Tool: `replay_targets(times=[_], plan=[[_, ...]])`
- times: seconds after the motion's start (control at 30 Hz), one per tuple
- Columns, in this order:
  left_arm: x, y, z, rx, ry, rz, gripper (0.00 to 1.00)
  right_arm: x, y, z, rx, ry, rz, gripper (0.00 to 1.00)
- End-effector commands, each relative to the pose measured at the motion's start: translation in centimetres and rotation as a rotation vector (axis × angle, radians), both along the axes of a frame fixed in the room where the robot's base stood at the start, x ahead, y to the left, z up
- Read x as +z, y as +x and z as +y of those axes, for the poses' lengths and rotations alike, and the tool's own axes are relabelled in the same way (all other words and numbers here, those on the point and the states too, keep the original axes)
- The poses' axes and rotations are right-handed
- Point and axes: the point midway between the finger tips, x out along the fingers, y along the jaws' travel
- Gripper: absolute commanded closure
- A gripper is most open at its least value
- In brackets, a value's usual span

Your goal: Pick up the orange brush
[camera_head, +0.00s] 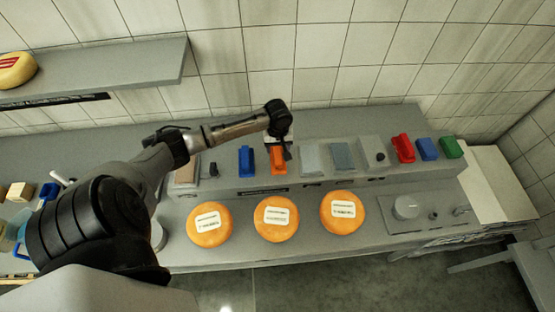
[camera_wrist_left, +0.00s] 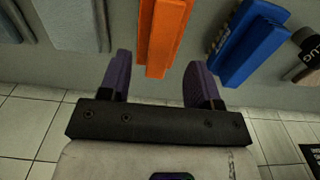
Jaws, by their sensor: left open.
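The orange brush (camera_head: 279,161) lies on the raised shelf of the counter, between a blue brush and a grey block. My left arm reaches in from the left, and my left gripper (camera_head: 279,145) is over the orange brush, partly covering it. In the left wrist view the orange brush (camera_wrist_left: 164,32) is ahead of my left gripper (camera_wrist_left: 158,75), in line with the gap between its two fingers. The fingers are open and spread apart, with nothing between them. I cannot tell the exact height of the fingers above the brush. My right gripper is not in view.
A blue brush (camera_head: 246,161) lies close left of the orange one; it shows on the right in the wrist view (camera_wrist_left: 245,42). Grey blocks (camera_head: 311,157) stand to the right. Red (camera_head: 403,148), blue and green brushes lie further right. Three cheese wheels (camera_head: 276,218) sit on the lower counter in front.

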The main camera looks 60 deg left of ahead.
Motion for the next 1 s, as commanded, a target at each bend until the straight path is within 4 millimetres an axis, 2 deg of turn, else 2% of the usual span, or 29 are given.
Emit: replay_targets(times=[0.17, 0.5, 0.83, 1.0], plan=[[-0.8, -0.1, 0.0, 0.001, 0.000, 0.002, 0.43, 0.3, 0.1, -0.1, 0.002, -0.003, -0.003, 0.57], [-4.9, -0.2, 0.0, 0.000, 0.000, 0.001, 0.43, 0.9, 0.1, -0.3, 0.005, -0.009, -0.004, 0.57], [-5.5, -0.2, 0.1, -0.001, 0.002, 0.000, 0.43, 0.9, 0.1, -0.3, 0.004, -0.008, -0.004, 0.57], [-5.4, -0.2, 0.1, -0.001, 0.002, 0.000, 0.57, 0.9, 0.1, -0.2, 0.001, -0.005, -0.005, 0.57]])
